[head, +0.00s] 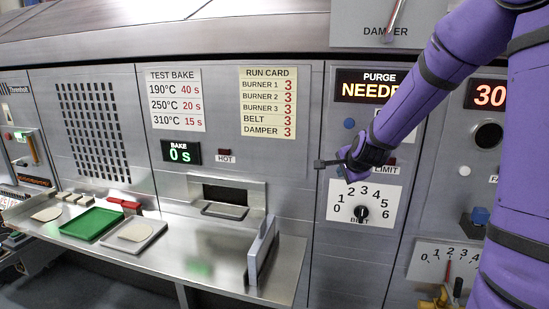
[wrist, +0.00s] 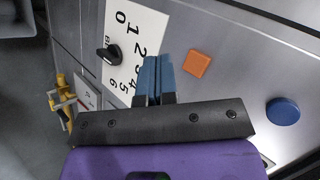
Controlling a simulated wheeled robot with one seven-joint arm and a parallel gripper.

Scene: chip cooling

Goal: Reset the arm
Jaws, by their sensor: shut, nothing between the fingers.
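My purple arm (head: 440,75) reaches in from the upper right of the head view, bent down toward the panel. My gripper (wrist: 157,62) shows in the wrist view with its two blue fingers together and nothing between them. In the head view my gripper (head: 341,171) is in front of the panel, just above the belt dial plate (head: 335,190). Its fingers are small there. The black belt knob (head: 361,213) also shows in the wrist view (wrist: 109,55), left of the fingers. I cannot tell whether the fingertips touch the panel.
An orange square button (wrist: 198,64) and a blue round button (wrist: 283,111) are right of the fingers. The purge display (head: 365,87) is partly covered by my arm. A steel shelf (head: 160,260) at lower left holds a green tray (head: 92,223). A yellow fixture (wrist: 62,103) stands left.

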